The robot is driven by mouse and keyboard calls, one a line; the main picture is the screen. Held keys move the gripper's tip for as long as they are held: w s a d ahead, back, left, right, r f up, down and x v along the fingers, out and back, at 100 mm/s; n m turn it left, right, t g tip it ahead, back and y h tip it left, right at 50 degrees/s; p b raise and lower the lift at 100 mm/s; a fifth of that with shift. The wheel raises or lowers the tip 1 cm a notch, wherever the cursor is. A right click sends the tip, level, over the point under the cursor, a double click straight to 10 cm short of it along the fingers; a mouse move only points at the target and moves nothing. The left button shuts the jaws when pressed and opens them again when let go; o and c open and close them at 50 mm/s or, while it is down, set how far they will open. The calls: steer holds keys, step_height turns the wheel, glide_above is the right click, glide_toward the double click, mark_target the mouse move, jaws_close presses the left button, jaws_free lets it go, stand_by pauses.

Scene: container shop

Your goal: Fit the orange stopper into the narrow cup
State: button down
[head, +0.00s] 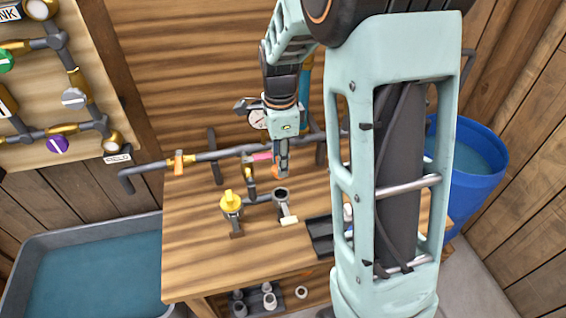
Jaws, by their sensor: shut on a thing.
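My gripper (282,165) points down over the workbench and is shut on a small orange piece, the orange stopper (277,174), mostly hidden by the fingers. Below and slightly right of it stands a grey cup (285,206) with a dark open mouth and a pale tag at its foot. The stopper is apart from this cup, above and behind its mouth in the picture. A second grey cup (232,215) to the left has a yellow stopper (230,200) in its top. The open cup appears to be the narrow one, but its width is hard to judge.
A grey pipe (150,167) with valves runs along the back of the wooden workbench (190,260). A dark tray (318,238) lies at right, partly behind my arm. Several fittings (268,288) sit on a lower shelf. A blue barrel (480,155) stands right, a water trough (90,275) left.

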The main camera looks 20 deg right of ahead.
steer(key=shift+f+b, duration=2.25)
steer(key=shift+f, duration=1.05)
steer(key=shift+f+b, duration=0.75)
steer(key=shift+f, duration=0.55)
steer(key=c, duration=1.4)
jaws_free()
steer(key=shift+c, duration=0.2)
steer(key=shift+r, duration=0.1)
step_height(320, 180, up, 12)
steer(key=shift+f, duration=0.1)
steer(key=shift+d, duration=0.1)
